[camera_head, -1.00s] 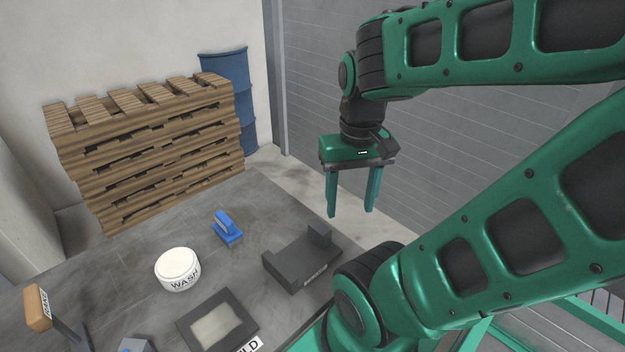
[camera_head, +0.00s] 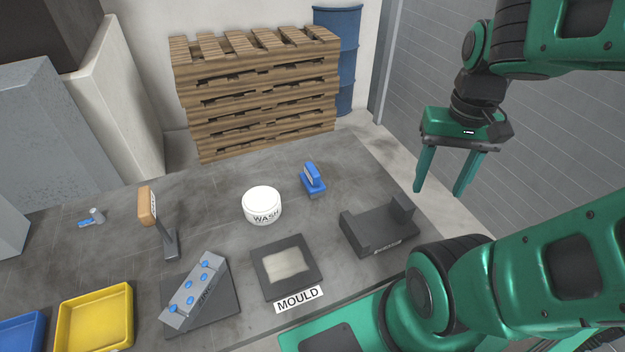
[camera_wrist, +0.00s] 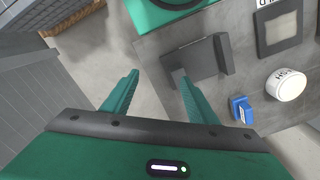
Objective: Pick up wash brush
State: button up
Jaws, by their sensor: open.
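The wash brush is probably the blue-handled tool (camera_head: 312,178) on the grey table, right of the white round pot labelled WASH (camera_head: 262,206); its label is too small to read. It also shows in the wrist view (camera_wrist: 241,110), beside the pot (camera_wrist: 286,86). My gripper (camera_head: 440,192) is open and empty, in the air beyond the table's right edge, to the right of the blue tool. In the wrist view its two green fingers (camera_wrist: 152,86) are spread apart with nothing between them.
A dark grey holder (camera_head: 380,230) stands between the blue tool and my arm. A framed block labelled MOULD (camera_head: 262,285), a clamp-like block with blue knobs (camera_head: 197,290), an orange-handled tool (camera_head: 148,207) and a yellow tray (camera_head: 93,318) occupy the table. Pallets (camera_head: 255,90) stand behind.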

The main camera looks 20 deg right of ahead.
jog(key=shift+o, duration=2)
jog(key=shift+a+r+n, duration=0.15)
jog(key=shift+r+n, duration=0.35)
jog(key=shift+n, duration=0.2)
jog(key=n, duration=2.3)
send_near(312, 168)
jog(key=shift+s+a+f, duration=0.1)
jog(key=shift+a+f, duration=0.05)
jog(key=shift+a, duration=0.05)
jog(key=shift+d+f, duration=0.15)
jog(key=shift+f, duration=5)
